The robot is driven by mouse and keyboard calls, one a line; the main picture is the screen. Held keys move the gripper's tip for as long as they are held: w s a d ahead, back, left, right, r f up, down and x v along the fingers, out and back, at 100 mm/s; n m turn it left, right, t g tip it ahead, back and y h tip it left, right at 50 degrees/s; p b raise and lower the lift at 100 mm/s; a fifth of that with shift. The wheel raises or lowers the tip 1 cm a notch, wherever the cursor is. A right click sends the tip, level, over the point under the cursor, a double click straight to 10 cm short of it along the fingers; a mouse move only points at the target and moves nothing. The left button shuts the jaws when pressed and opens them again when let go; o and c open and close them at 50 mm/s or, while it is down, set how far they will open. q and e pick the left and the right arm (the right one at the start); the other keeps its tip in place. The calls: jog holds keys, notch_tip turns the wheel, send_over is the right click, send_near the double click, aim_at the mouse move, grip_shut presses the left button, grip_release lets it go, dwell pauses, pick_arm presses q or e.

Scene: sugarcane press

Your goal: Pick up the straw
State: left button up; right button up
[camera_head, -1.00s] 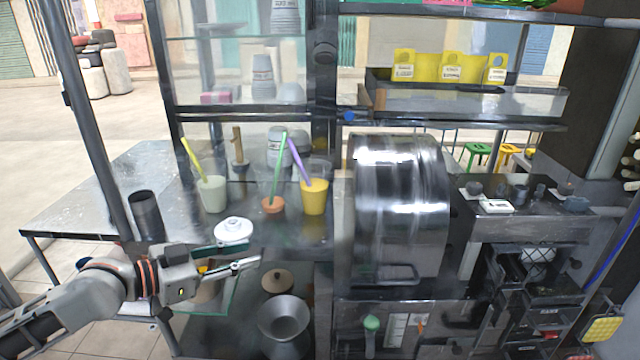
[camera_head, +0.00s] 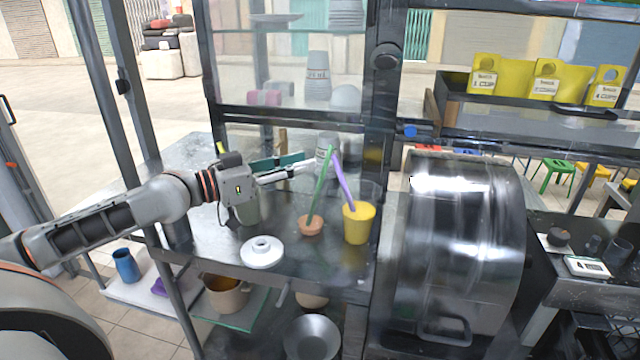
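A green straw (camera_head: 320,187) stands tilted in a small orange pot (camera_head: 311,226) on the metal counter. A purple straw (camera_head: 342,180) leans in a yellow cup (camera_head: 359,223) just right of it, and the two straws' upper ends cross or nearly meet in this view. A yellow straw (camera_head: 221,148) shows only at its top behind my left gripper (camera_head: 308,161), with its pale green cup (camera_head: 247,212) partly hidden below. My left gripper is open, its fingers pointing right, with the tips just left of the green straw's upper part. Nothing shows between the fingers. My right gripper is out of view.
A large metal drum (camera_head: 462,250) stands right of the cups. A dark upright post (camera_head: 380,110) rises behind the yellow cup. A pot (camera_head: 226,296) sits on the shelf below.

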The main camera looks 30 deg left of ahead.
aim_at(327, 165)
pick_arm(q)
jog(key=p+x, duration=0.3)
jog(key=x, duration=0.2)
jog(key=shift+w+d, duration=0.25)
jog(key=shift+d, duration=0.1)
jog(key=shift+w+d+f, duration=0.1)
jog(key=shift+w+d, duration=0.25)
jog(key=shift+w, duration=0.2)
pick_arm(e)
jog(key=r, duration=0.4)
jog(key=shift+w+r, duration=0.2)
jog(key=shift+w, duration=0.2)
pick_arm(q)
grip_shut()
